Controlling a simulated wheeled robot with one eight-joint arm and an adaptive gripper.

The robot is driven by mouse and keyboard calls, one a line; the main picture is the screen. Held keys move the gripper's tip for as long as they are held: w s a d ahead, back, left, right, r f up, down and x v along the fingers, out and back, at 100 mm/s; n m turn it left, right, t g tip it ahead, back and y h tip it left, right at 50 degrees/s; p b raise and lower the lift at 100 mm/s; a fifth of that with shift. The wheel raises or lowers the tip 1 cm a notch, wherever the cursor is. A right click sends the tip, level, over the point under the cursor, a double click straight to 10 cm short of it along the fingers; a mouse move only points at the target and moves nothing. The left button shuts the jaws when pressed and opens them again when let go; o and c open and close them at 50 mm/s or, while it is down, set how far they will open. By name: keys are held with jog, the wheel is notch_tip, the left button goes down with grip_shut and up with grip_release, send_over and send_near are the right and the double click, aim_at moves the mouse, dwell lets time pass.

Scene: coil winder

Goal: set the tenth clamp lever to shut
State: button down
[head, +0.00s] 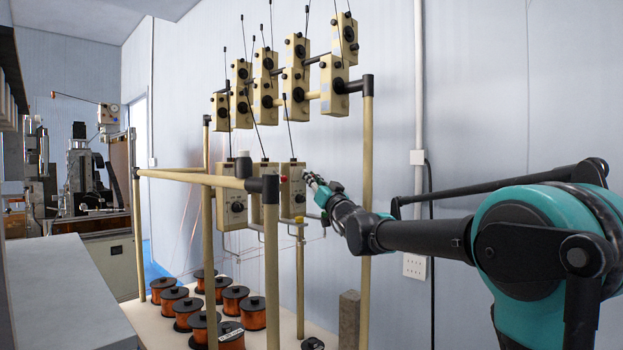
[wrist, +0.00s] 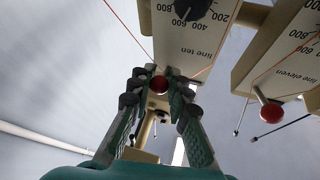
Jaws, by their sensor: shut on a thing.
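The tenth clamp lever's red ball knob (wrist: 159,84) sits between the two fingers of my gripper (wrist: 160,78) in the wrist view, right by the beige box marked "line ten" (wrist: 185,45). My gripper is shut on this knob. The lever's arm is mostly hidden behind the fingers, so its position cannot be told. In the head view my gripper (head: 312,181) is at the right side of the rightmost lower tensioner box (head: 292,192), and the knob is not clear there.
The "line eleven" box (wrist: 285,55) with its own red knob (wrist: 271,113) is close on the right in the wrist view. Thin wires run past the boxes. A beige frame post (head: 367,170) stands near my arm. Copper spools (head: 252,314) stand on the table below.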

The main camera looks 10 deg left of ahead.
dwell(0.3)
jog(key=c, duration=1.4)
grip_release()
jog(key=v, duration=1.2)
jog(key=s+d+f+n+g+h, duration=0.1)
jog(key=s+f+g, duration=0.35)
jog(key=f, duration=0.65)
jog(key=s+f+n+g+h, duration=0.1)
jog(key=s+f+g, duration=0.2)
jog(key=s+f, duration=0.5)
jog(key=s+d+f+n+g+h, duration=0.1)
jog(key=s+f+g, duration=0.25)
jog(key=f, duration=0.95)
jog(key=s+d+f+m+g+h, duration=0.1)
jog(key=s+d+f+m+h, duration=0.1)
jog(key=d+f, duration=0.4)
jog(key=s+d+f+m+g+h, duration=0.1)
jog(key=s+d+f+m+h, duration=0.2)
jog(key=s+d+f+h, duration=0.2)
jog(key=s+d+f+m+g+h, duration=0.1)
jog(key=s+d+f+m+h, duration=0.1)
jog(key=s+d+f, duration=0.4)
jog(key=shift+d+f+m+g+h, duration=0.35)
jog(key=shift+d+f+h, duration=0.35)
jog(key=shift+d+f, duration=1.15)
